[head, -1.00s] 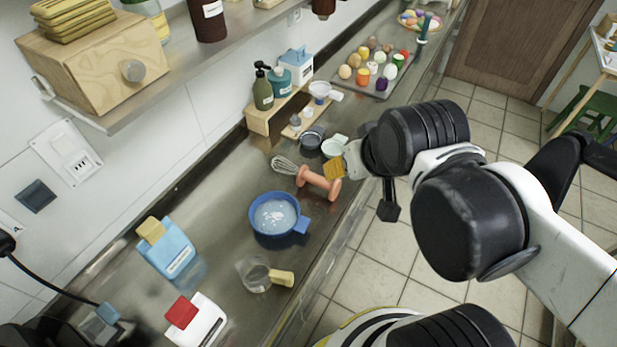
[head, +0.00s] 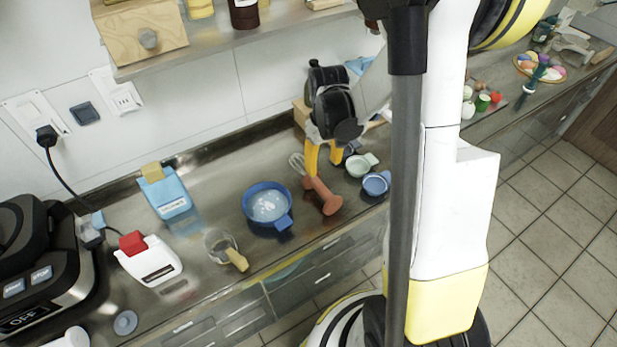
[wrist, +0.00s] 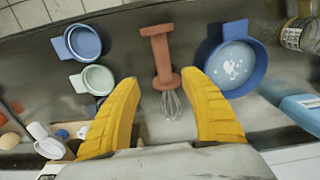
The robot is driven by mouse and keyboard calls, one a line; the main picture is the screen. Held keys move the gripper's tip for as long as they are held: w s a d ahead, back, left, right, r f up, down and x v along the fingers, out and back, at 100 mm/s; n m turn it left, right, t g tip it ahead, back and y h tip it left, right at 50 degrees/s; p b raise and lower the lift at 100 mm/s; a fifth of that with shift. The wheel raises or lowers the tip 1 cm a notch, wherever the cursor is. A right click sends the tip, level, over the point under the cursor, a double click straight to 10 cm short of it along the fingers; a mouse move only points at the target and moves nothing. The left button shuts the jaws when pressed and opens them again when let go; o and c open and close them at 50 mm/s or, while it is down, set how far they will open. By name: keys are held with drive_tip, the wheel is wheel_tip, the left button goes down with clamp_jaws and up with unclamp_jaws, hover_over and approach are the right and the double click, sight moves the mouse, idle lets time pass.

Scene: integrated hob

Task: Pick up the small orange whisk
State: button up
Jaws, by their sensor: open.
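The small orange whisk (head: 324,195) lies on the metal counter, its wire loops (head: 296,162) pointing toward the wall. In the wrist view the whisk (wrist: 162,58) shows between my two yellow fingers, with its wires toward my palm. My gripper (head: 324,168) is open and empty, above the wire end of the whisk. In the wrist view my gripper (wrist: 160,84) has a fingertip on either side of where the handle meets the wires, with gaps on both sides. I cannot tell how far the fingertips are above the counter.
A blue pan (head: 268,206) stands close beside the whisk. A pale green cup (head: 360,165) and a blue cup (head: 376,184) stand on its other side.

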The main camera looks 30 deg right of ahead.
sight(320, 186)
drive_tip(key=f+b, duration=0.1)
drive_tip(key=f, duration=0.2)
drive_tip(key=f+b, duration=0.2)
drive_tip(key=f, duration=0.2)
drive_tip(key=f+b, duration=0.2)
drive_tip(key=f, duration=0.1)
drive_tip(key=shift+a+f, duration=0.35)
drive_tip(key=shift+r, duration=0.1)
clamp_jaws()
